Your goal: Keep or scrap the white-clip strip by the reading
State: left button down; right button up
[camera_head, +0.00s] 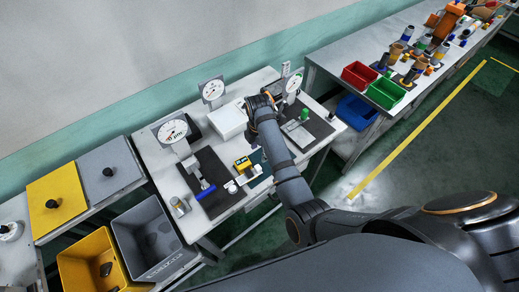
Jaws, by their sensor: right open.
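My right arm reaches over the white workbench (238,204). My right gripper (261,101) is open, near the back of the bench between the white box and the right dial gauge. Its fingertips are small here, and I cannot tell whether they touch anything. A large dial gauge (172,131) stands at the left of the bench; its needle is too small to read. Two more dial gauges (212,89) (293,84) stand farther back. I cannot make out the white-clip strip for certain; my arm hides part of the bench. My left gripper is not in view.
A white box (228,121), a yellow device (242,165) and a blue-handled item (205,191) are on the bench. A yellow bin (72,266) and a grey bin (143,268) sit at lower left. Red (360,74), green (385,92) and blue (357,112) trays stand at right.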

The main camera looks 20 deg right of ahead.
notch_tip(320, 180, down, 10)
jog(key=shift+s+d+f, duration=0.1)
jog(key=shift+f, duration=0.15)
grip_shut()
jog(key=c, duration=0.8)
grip_release()
grip_shut()
jog(key=shift+r, duration=0.1)
jog(key=shift+d, duration=0.1)
